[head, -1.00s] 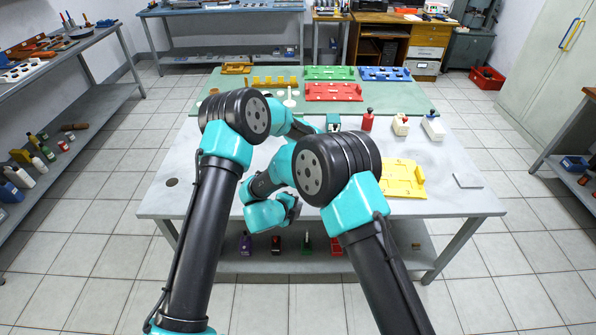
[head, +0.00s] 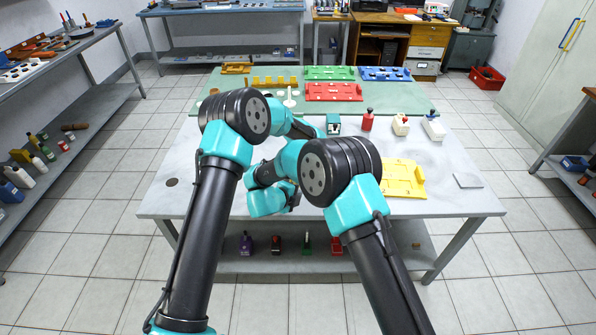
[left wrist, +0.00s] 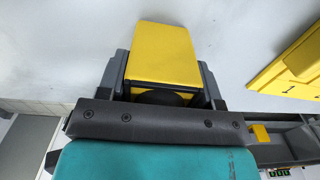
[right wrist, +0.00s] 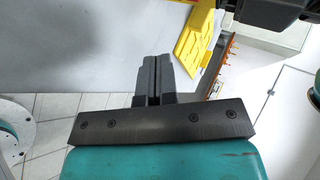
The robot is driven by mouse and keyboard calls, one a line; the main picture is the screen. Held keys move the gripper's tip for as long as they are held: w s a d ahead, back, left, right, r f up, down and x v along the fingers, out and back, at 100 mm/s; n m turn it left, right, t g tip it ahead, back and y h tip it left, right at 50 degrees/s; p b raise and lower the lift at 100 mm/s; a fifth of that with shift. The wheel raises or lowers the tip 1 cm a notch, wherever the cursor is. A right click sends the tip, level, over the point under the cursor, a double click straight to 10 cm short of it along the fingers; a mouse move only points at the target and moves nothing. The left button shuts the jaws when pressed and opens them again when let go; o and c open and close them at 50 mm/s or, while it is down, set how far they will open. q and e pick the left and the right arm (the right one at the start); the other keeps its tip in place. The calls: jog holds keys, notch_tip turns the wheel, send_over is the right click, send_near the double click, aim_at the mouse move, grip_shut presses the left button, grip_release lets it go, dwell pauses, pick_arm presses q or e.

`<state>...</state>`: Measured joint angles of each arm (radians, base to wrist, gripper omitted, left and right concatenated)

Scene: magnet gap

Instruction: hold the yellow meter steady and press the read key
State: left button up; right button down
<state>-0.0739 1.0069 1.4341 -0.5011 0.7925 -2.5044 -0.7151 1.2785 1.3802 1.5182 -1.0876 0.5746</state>
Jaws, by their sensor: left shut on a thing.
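The yellow meter (left wrist: 163,55) sits between the jaws of my left gripper (left wrist: 165,75) in the left wrist view. The gripper is shut on it, and its yellow top face shows. I cannot make out the read key in any view. My right gripper (right wrist: 153,78) has its two fingers together with nothing between them, over the pale table and floor in the right wrist view. In the head view the arms hide the meter and both sets of fingertips.
A yellow tray-like fixture (head: 405,180) lies on the grey table (head: 455,205) to the right of my arms. A flat grey plate (head: 467,181) lies near the right edge.

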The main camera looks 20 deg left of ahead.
pick_arm(q)
jog(key=shift+s+f, duration=0.1)
jog(key=shift+f, duration=0.05)
pick_arm(e)
jog(key=shift+w+a, duration=0.2)
jog(key=shift+w, duration=0.8)
jog(key=shift+w+a, duration=0.2)
jog(key=shift+w, duration=0.8)
jog(key=shift+w, duration=0.15)
jog(key=shift+w, duration=0.3)
jog(key=shift+w+a, duration=0.1)
jog(key=shift+w, duration=0.2)
dwell(0.9)
jog(key=shift+s, duration=0.75)
jog(key=shift+s, duration=0.1)
jog(key=shift+s+d, duration=0.25)
jog(key=shift+s, duration=0.7)
jog(key=shift+s+d, duration=0.2)
jog(key=shift+s, duration=0.75)
jog(key=shift+s+d, duration=0.25)
jog(key=shift+s, duration=0.7)
